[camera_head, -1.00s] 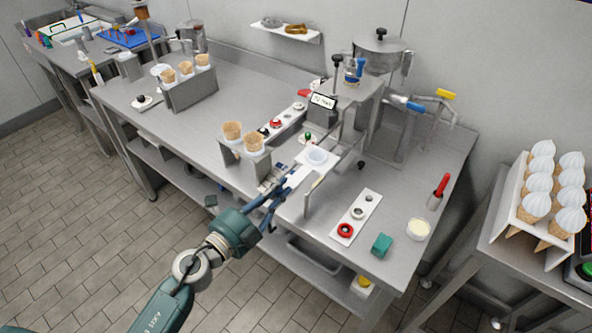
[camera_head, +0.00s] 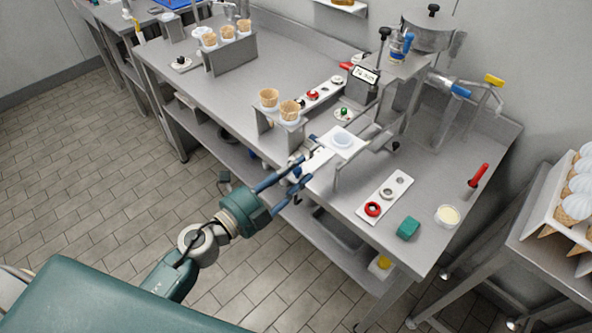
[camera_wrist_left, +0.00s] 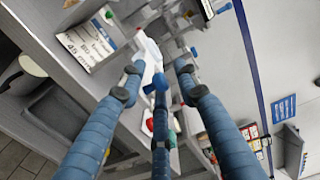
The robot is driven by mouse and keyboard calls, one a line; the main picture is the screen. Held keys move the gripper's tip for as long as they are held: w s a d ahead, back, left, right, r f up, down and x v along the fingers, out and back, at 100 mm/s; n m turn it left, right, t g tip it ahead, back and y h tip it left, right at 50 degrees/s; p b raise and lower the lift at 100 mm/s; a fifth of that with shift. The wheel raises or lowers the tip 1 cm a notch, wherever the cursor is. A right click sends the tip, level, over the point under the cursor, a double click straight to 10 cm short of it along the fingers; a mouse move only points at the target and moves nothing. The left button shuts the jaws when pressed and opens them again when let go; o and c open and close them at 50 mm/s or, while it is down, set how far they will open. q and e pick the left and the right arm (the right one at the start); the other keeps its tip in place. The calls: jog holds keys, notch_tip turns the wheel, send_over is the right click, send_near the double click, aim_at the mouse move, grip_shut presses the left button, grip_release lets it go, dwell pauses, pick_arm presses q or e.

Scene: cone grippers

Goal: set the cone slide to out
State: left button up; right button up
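The cone slide (camera_head: 345,137) is a white plate with a round pale cup in it, under the dispensing machine. A narrow white tongue runs from it toward the front edge of the bench. My left gripper (camera_head: 303,172) is at the front end of this tongue, with its blue fingers spread apart. In the left wrist view the white tongue (camera_wrist_left: 148,50) lies beyond and between the spread fingers (camera_wrist_left: 158,82). Whether a finger touches it I cannot tell. My right gripper is not in view.
A cone stand (camera_head: 275,120) with two cones is left of the slide. A plate with a red ring (camera_head: 372,209), a green block (camera_head: 408,228) and a cream-filled bowl (camera_head: 447,215) lie to the right.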

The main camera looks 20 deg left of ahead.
pick_arm(q)
jog(key=v, duration=1.2)
jog(key=shift+f, duration=0.1)
jog(key=s+a+f+n+g+y, duration=0.15)
jog(key=f+n, duration=0.25)
jog(key=f, duration=0.7)
jog(key=s+a+f+n+g+y, duration=0.1)
jog(key=a+f+n+y, duration=0.3)
jog(key=f, duration=0.7)
jog(key=s+a+f+n+g+y, duration=0.15)
jog(key=f+n, duration=0.35)
jog(key=f, duration=0.5)
jog(key=s+d+f+n+g+y+b, duration=0.1)
jog(key=s+f+n+g, duration=0.1)
jog(key=s+f, duration=0.45)
jog(key=s+f+n+g, duration=0.2)
jog(key=s+f+g, duration=0.15)
jog(key=f, duration=0.55)
jog(key=s+d+f+n+g, duration=0.1)
jog(key=s+f, duration=0.4)
jog(key=s, duration=0.5)
jog(key=s+d+f+n+g, duration=0.2)
jog(key=s+f, duration=0.4)
jog(key=s, duration=0.3)
jog(key=shift+s+d+n+g+b, duration=0.2)
jog(key=shift+s+n+g+b, duration=0.3)
jog(key=shift+g, duration=0.65)
